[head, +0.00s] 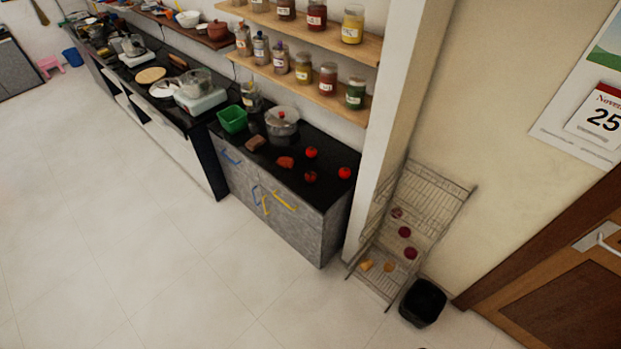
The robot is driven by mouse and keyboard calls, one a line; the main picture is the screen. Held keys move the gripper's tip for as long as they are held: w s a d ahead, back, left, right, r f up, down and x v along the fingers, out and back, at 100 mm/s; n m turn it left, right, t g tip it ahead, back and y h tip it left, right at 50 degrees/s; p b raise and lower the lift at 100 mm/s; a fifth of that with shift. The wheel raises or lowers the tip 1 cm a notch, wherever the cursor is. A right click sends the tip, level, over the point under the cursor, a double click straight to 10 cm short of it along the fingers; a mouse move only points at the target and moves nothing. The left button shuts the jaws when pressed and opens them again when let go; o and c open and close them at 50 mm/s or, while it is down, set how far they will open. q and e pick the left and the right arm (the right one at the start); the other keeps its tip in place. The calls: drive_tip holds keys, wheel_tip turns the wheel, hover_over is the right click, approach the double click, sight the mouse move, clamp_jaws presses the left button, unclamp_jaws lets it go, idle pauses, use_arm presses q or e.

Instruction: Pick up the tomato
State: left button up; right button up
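Small round red tomatoes lie on the black countertop (262,166) near its right end. One tomato (311,152) is toward the back, one tomato (345,173) is near the right edge, and a darker one (310,177) is nearer the front edge. A flatter orange-red item (285,162) lies to their left; I cannot tell what it is. Neither of my grippers shows in the head view.
A green bin (232,119), a lidded pot (282,121) and a brown block (256,143) share the counter. Shelves with jars (327,79) hang above. A wire rack (432,196) and black bin (423,302) stand right. The floor (150,250) in front is clear.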

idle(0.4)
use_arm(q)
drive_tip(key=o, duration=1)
